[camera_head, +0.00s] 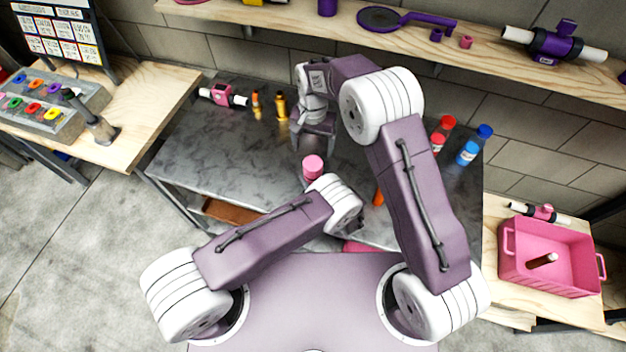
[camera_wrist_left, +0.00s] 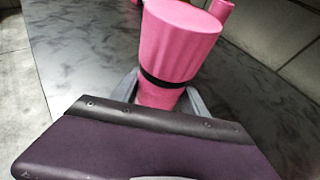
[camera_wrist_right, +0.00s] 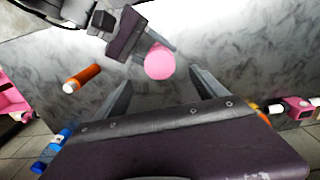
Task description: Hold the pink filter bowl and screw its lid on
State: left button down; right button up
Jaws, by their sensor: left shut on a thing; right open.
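The pink filter bowl (camera_wrist_left: 180,45) stands in my left gripper (camera_wrist_left: 158,92), with a finger on either side. A black band runs around it below its wide upper part. The bowl shows in the head view (camera_head: 313,166) and from above, as a round pink top, in the right wrist view (camera_wrist_right: 160,63). I cannot tell whether that top is the lid. My right gripper (camera_head: 317,142) is open and empty, pointing down over the table just behind the bowl. In its own view the pink top lies beyond the open fingers, apart from them.
An orange cartridge (camera_wrist_right: 82,77) lies on the grey table (camera_head: 215,150). A pink filter housing (camera_head: 223,96) and two small brass-coloured pieces (camera_head: 281,108) are at the back. Red-capped and blue bottles (camera_head: 467,152) stand at the right. A pink crate (camera_head: 550,265) is on the right bench.

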jog(key=shift+r, duration=0.7)
pick_arm(q)
jog(key=c, duration=0.5)
grip_release()
pick_arm(e)
notch_tip(320, 180, down, 2)
jog(key=shift+f+b, duration=0.1)
jog(key=shift+b, duration=1)
pick_arm(q)
jog(key=v, duration=0.9)
